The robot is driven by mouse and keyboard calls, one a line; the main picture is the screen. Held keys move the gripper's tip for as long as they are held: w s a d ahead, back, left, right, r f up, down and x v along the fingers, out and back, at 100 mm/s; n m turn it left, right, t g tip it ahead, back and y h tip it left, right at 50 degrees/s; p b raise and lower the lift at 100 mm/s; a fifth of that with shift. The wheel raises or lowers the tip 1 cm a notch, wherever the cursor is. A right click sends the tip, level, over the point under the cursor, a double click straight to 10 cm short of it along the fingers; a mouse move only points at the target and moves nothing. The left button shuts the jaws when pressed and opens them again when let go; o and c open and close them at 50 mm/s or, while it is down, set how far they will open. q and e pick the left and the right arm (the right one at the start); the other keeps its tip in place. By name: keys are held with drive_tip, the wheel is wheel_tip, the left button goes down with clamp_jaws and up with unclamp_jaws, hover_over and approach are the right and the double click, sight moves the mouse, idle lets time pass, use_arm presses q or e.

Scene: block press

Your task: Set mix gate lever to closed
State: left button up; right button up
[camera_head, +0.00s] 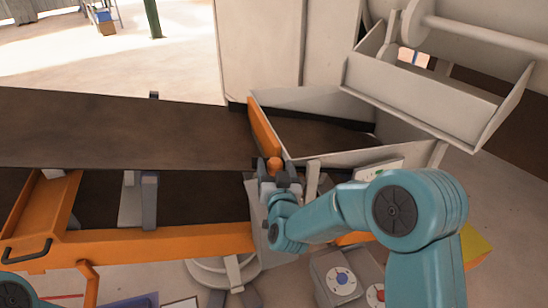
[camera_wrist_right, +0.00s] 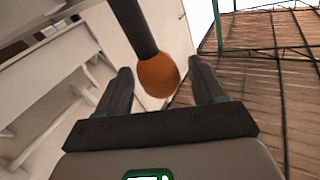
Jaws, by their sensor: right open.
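The mix gate lever shows as an orange ball knob (camera_head: 274,163) beside the conveyor's end in the head view. In the right wrist view the knob (camera_wrist_right: 157,75) sits on a dark rod, between the two fingers. My right gripper (camera_head: 277,178) is at the knob, and its fingers (camera_wrist_right: 165,85) are open on either side of it with gaps visible. An orange gate plate (camera_head: 264,125) stands slanted at the left edge of the pale chute. My left gripper is not in view; only a piece of its teal arm shows at the lower left.
A dark conveyor belt (camera_head: 120,130) runs in from the left. A pale hopper tray (camera_head: 430,95) hangs at the upper right. An orange frame (camera_head: 150,243) with a dark handle stands in front. Control boxes with round dials (camera_head: 343,278) sit below my right arm.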

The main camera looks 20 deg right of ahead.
drive_tip(key=shift+w+d, duration=0.15)
drive_tip(key=shift+w, duration=0.6)
drive_tip(key=shift+w+d, duration=0.15)
drive_tip(key=shift+w, duration=0.55)
